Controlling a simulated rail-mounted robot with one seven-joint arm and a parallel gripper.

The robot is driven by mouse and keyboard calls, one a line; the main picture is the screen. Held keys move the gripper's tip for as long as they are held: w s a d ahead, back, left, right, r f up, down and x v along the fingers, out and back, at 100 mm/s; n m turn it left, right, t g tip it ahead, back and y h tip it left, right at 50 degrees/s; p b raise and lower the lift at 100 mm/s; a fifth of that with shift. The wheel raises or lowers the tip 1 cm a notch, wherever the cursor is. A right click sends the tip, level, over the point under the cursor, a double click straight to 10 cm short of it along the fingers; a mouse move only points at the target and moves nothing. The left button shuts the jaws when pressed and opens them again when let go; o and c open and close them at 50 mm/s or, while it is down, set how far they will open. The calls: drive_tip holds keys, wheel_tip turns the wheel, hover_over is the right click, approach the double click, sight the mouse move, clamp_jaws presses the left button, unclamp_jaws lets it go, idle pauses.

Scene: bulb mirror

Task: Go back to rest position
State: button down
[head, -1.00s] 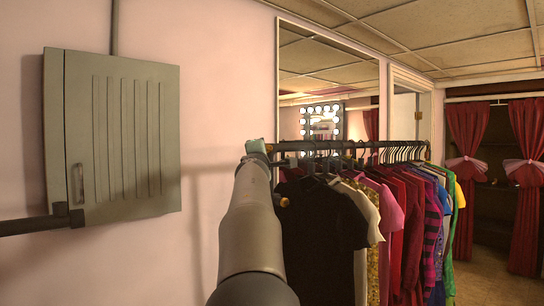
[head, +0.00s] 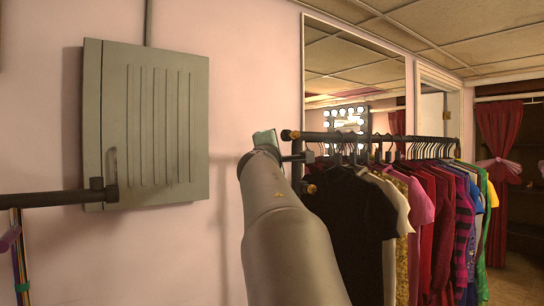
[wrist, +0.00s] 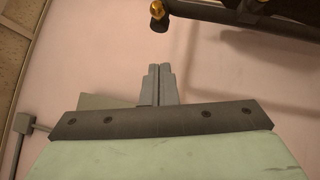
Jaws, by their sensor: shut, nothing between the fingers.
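My gripper shows in the wrist view (wrist: 159,84) with its two grey fingers pressed together and nothing between them. The pink wall is behind them. In the head view my arm reaches up and forward from the bottom, its pale green end in front of the wall, just left of the clothes rack's end.
A clothes rail (head: 375,137) with hanging garments stands close at the right; its dark bar and gold knob (wrist: 158,12) show in the wrist view. A grey wall cabinet (head: 150,125) and another dark bar (head: 45,199) are at left. A mirror (head: 360,75) hangs behind.

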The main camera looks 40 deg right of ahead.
drive_tip(key=shift+s+a, duration=0.1)
drive_tip(key=shift+a, duration=0.1)
drive_tip(key=shift+f, duration=0.15)
drive_tip(key=s+a+f+m+g+y+p, duration=0.1)
drive_tip(key=a+f+m+g+y+p, duration=0.25)
drive_tip(key=a+f, duration=0.65)
drive_tip(key=s+a+f+m+g+y+p, duration=0.1)
drive_tip(key=a+f+m+g+y+p, duration=0.3)
drive_tip(key=f, duration=1)
drive_tip(key=s+a+f+m+g+y+p, duration=0.1)
drive_tip(key=s+a+f+y, duration=0.3)
drive_tip(key=s+a+f, duration=0.5)
drive_tip(key=s+a+f+m+g+y+p, duration=0.1)
drive_tip(key=s+a+f+g+y+p, duration=0.2)
drive_tip(key=s+a+f, duration=0.6)
drive_tip(key=s+a+g+y, duration=0.1)
drive_tip(key=s+a, duration=0.2)
drive_tip(key=a, duration=0.2)
drive_tip(key=shift+s+a, duration=0.25)
drive_tip(key=shift+a, duration=0.1)
